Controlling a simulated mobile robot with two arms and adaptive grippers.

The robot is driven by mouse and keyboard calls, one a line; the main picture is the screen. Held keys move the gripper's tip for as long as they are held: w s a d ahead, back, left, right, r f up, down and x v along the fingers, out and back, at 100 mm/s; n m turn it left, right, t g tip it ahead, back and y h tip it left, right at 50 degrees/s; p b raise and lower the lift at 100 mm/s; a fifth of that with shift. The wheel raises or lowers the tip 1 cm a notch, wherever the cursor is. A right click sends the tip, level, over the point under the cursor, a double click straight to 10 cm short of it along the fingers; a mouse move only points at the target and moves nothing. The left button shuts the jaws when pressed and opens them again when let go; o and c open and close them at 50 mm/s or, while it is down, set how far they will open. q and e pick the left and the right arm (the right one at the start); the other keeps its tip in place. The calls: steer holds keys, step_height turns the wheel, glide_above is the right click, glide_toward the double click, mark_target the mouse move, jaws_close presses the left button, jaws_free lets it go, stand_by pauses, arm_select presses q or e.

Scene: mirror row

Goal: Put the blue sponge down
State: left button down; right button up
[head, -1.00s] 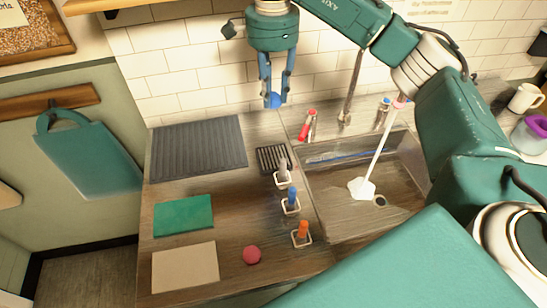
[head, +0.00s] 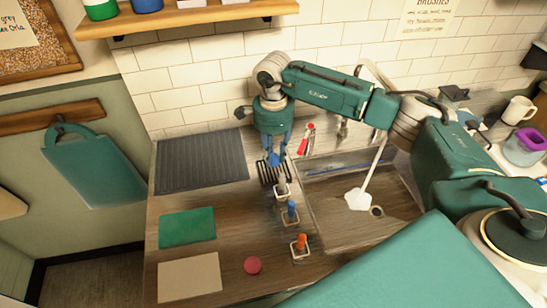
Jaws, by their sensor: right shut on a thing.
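My right gripper (head: 275,158) points down over the counter, its fingers shut on the blue sponge (head: 274,159), which is small and mostly covered by the fingers. It is at the small dark slotted rack (head: 266,176), right by its upper part. I cannot tell whether the sponge touches the rack. My left gripper is not in view.
A dark ribbed mat (head: 202,162) lies left of the rack. Brushes stand in square holders (head: 290,217) beside the sink (head: 335,222). Bare wood shows between them.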

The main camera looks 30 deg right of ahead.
mark_target(274, 156)
step_height(274, 156, down, 3)
stand_by(0.3)
steer(key=shift+f, duration=0.2)
steer(key=o, duration=1.1)
steer(key=shift+r, duration=0.1)
